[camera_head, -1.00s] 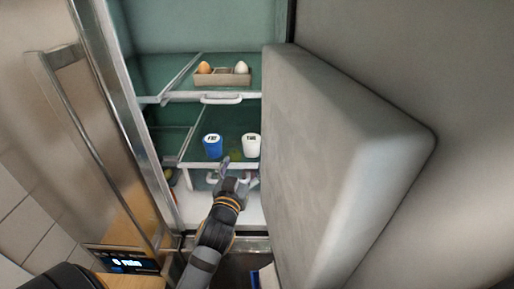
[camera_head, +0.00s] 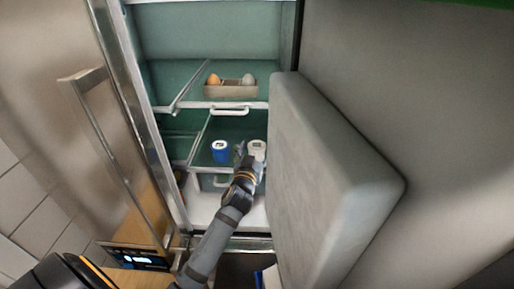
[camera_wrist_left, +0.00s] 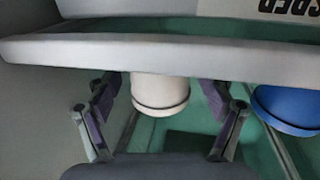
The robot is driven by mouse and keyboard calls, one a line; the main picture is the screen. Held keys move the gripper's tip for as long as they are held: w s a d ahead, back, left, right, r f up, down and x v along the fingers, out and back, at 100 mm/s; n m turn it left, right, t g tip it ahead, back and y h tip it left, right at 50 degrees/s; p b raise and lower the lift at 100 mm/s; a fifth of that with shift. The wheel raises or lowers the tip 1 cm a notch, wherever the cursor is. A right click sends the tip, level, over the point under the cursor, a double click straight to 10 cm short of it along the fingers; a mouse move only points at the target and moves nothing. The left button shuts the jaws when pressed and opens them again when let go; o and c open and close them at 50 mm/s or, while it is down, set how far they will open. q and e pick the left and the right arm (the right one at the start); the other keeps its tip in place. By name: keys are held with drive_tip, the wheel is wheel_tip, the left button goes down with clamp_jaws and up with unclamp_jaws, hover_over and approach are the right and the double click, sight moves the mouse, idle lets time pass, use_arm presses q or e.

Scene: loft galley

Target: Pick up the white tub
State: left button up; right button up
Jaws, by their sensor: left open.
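The white tub (camera_head: 257,147) stands on the middle shelf of the open fridge, to the right of a blue tub (camera_head: 220,152). My left gripper (camera_head: 249,162) reaches in from the front and is at the white tub, hiding its lower part. In the left wrist view the white tub (camera_wrist_left: 160,93) sits between the two spread fingers of my left gripper (camera_wrist_left: 161,103), with a gap on each side. A pale bar hides part of the tub there. The blue tub (camera_wrist_left: 290,108) is outside the fingers, on the right. My right gripper is not in view.
The thick grey fridge door (camera_head: 325,185) stands open close to the right of my arm. A shelf above holds an egg tray (camera_head: 230,91) with eggs and has a white handle (camera_head: 229,111). The pale bar (camera_wrist_left: 150,55) crosses the wrist view close above the fingers.

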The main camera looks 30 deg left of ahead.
use_arm(q)
drive_tip(key=shift+w+f, duration=0.1)
drive_tip(key=shift+w, duration=0.05)
drive_tip(key=shift+s, duration=0.25)
drive_tip(key=c, duration=0.4)
drive_tip(key=shift+w, duration=0.1)
drive_tip(key=c, duration=0.9)
drive_tip(key=shift+r, duration=0.2)
drive_tip(key=shift+c, duration=0.9)
